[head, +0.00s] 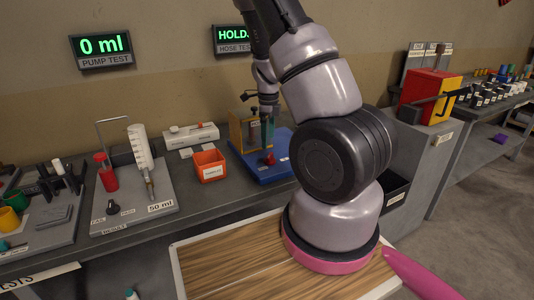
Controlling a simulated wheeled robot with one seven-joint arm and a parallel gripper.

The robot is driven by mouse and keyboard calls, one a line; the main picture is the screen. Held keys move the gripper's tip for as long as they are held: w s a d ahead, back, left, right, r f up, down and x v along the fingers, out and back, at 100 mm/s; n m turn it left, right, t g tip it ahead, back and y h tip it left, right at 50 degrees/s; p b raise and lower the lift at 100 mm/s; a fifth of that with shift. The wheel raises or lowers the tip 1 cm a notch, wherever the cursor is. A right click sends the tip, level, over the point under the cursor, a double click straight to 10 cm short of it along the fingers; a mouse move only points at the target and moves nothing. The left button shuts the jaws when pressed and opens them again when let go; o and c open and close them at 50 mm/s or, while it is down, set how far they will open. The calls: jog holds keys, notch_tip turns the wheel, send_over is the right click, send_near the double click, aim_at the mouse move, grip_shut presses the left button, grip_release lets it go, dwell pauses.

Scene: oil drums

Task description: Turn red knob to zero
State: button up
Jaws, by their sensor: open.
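A small red knob (269,158) stands on a blue base plate (272,174) on the workbench, in the middle of the head view. A yellow-brown block or panel (237,132) stands on the same plate, behind and to the left of the knob. My gripper (268,116) points down above the plate, over the knob, and seems apart from it. It is open. A dark teal upright part (267,134) shows below the gripper and just above the knob. I cannot tell what it belongs to. The knob's pointer and any scale are too small to read.
An orange bin (209,164) stands left of the blue plate. A 50 ml syringe stand (134,197) is further left, with a red-topped post. Wall displays read "0 ml" (101,46) and "HOLD" (234,38). A red and yellow box (430,95) stands at right.

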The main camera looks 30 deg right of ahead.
aim_at(269, 155)
notch_tip(269, 155, down, 7)
jog(key=shift+r, duration=0.1)
dwell(0.3)
jog(key=shift+d, duration=0.1)
jog(key=c, duration=1.4)
